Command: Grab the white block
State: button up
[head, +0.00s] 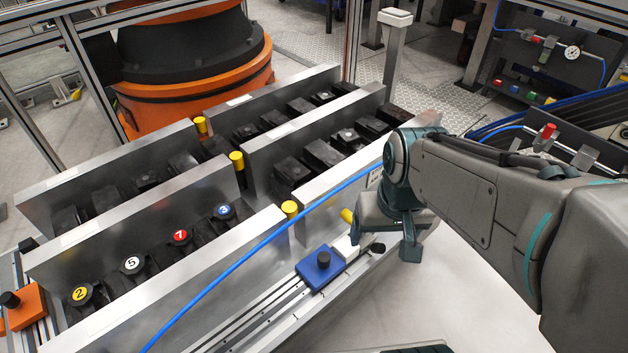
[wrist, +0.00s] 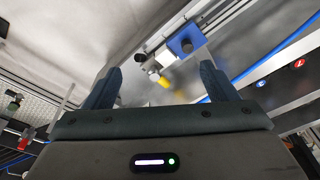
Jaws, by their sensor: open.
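A white block (head: 346,247) sits on the metal rail, between a blue block (head: 320,267) and a dark knob (head: 377,248). My gripper (head: 386,243) is above the right end of the rail, close to the white block. Its two fingers stand apart in the wrist view (wrist: 160,72), with nothing held between them. I cannot tell the exact gap to the block.
Upright metal plates (head: 160,260) with yellow pegs (head: 290,209) stand left of the rail. Numbered pucks (head: 132,264) sit between them. A blue cable (head: 250,251) crosses over the plates.

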jog(key=w+f+m+b, duration=0.4)
jog(key=w+f, duration=0.3)
jog(key=w, duration=0.2)
jog(key=m+g+b, duration=0.2)
jog(key=m+b, duration=0.4)
send_over(346, 245)
notch_tip(346, 245, down, 16)
notch_tip(346, 245, down, 7)
jog(key=shift+d+f+b, duration=0.15)
jog(key=shift+f+b, duration=0.05)
jog(key=shift+b, duration=0.85)
jog(key=shift+s+f+b, duration=0.1)
jog(key=shift+f+b, duration=1.15)
jog(key=shift+f, duration=1.75)
jog(key=shift+r, duration=0.1)
jog(key=c, duration=1.4)
jog(key=shift+c, duration=0.2)
jog(key=shift+r, duration=0.1)
